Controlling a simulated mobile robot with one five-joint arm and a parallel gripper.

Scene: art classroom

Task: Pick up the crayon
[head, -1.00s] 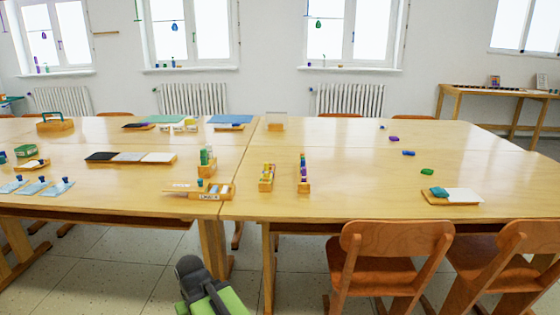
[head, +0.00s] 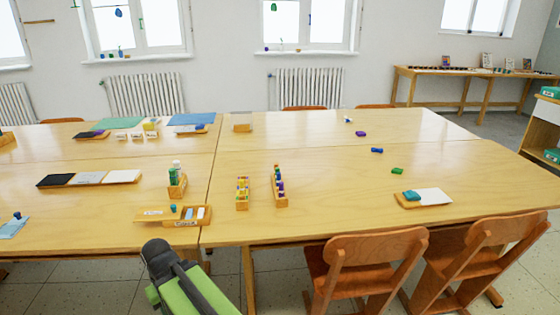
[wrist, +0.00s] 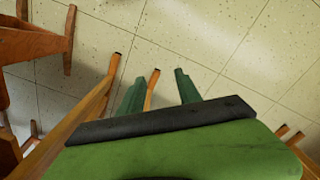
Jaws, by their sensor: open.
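I cannot tell for certain which thing is the crayon. Small coloured pieces lie apart on the right half of the table: a purple one (head: 361,134), a blue one (head: 377,150) and a green one (head: 397,171). Two narrow wooden holders of coloured sticks stand near the middle, one on the left (head: 242,192) and one on the right (head: 279,187). My gripper (wrist: 159,77) shows in the wrist view with its two green fingers apart and nothing between them. It points at the floor, away from the table's small pieces. In the head view my arm is at the bottom, before the table's front edge.
The long wooden table (head: 330,215) fills the middle. Two wooden chairs, one left (head: 367,262) and one right (head: 475,250), stand at its front right. A tray (head: 432,198) with a teal block is near that edge.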

